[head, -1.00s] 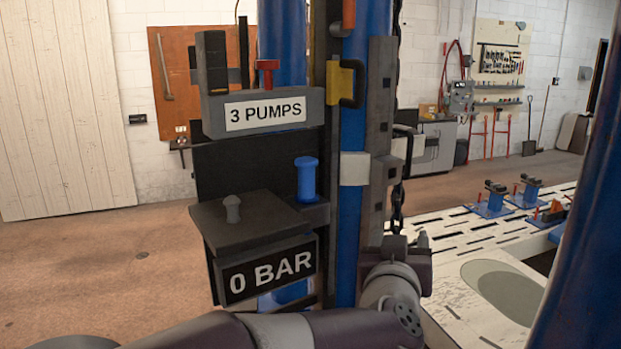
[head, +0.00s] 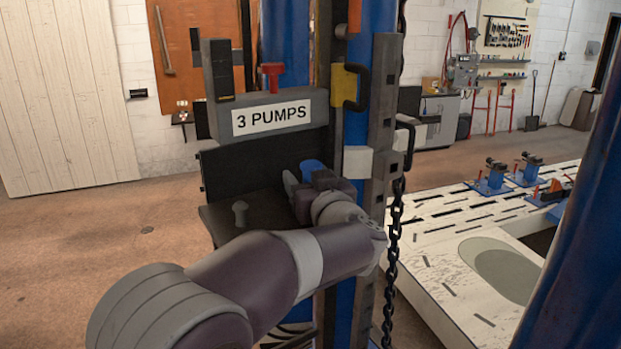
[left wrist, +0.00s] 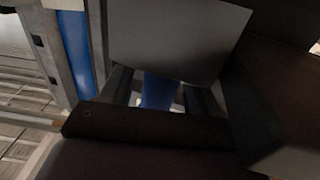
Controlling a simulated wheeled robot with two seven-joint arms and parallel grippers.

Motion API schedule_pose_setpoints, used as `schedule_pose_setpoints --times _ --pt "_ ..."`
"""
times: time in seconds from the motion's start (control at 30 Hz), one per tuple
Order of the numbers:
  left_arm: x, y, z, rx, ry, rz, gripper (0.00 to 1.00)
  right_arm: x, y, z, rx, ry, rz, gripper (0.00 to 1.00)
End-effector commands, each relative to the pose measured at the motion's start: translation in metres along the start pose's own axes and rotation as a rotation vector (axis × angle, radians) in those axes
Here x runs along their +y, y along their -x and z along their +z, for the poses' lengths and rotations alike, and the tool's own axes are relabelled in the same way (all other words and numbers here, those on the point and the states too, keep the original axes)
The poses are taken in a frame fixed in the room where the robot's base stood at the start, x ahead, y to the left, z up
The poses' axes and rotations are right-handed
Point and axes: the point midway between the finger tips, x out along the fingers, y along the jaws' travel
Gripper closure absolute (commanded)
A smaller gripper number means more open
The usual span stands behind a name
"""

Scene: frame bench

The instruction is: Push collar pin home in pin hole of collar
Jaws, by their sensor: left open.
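A blue flanged peg (head: 312,166) stands on the ledge in front of the blue column; whether it is the collar pin I cannot tell. My left gripper (head: 303,178) is at this peg, open, its fingers close around or beside it; the hand and wrist hide most of the peg. In the left wrist view a blue piece (left wrist: 160,92) shows between the dark fingers; contact cannot be told. A pale grey band (head: 357,162) sits on the column, and a yellow block (head: 345,84) with a black handle is above it. No pin hole can be made out. The right gripper is not in view.
The "3 PUMPS" block (head: 268,115) with a red T-handle (head: 272,74) overhangs the ledge. A small grey knob (head: 240,212) stands on the dark box top at left. A chain (head: 395,240) hangs right of the column. A slotted white table (head: 450,235) is at right.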

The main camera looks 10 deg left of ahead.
Motion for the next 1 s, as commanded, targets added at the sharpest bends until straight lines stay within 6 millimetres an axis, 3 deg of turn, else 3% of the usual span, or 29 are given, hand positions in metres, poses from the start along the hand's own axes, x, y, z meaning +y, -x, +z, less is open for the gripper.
schedule_pose_setpoints --times 0.23,0.27,0.43,0.73,1.0 --pt "0.0 -0.004 0.001 0.001 -0.001 0.0 0.39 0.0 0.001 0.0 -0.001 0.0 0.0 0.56" --pt "0.0 -0.004 0.001 0.001 -0.001 0.0 0.46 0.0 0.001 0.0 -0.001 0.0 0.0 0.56" --pt "0.0 -0.004 0.001 0.001 -0.001 0.001 1.0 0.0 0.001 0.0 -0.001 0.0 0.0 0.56" --pt "0.0 -0.004 -0.005 0.003 0.003 0.0 1.0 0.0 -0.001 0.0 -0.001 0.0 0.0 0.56" --pt "0.0 -0.004 -0.068 0.004 0.005 0.001 1.0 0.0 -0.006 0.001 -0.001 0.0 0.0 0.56"
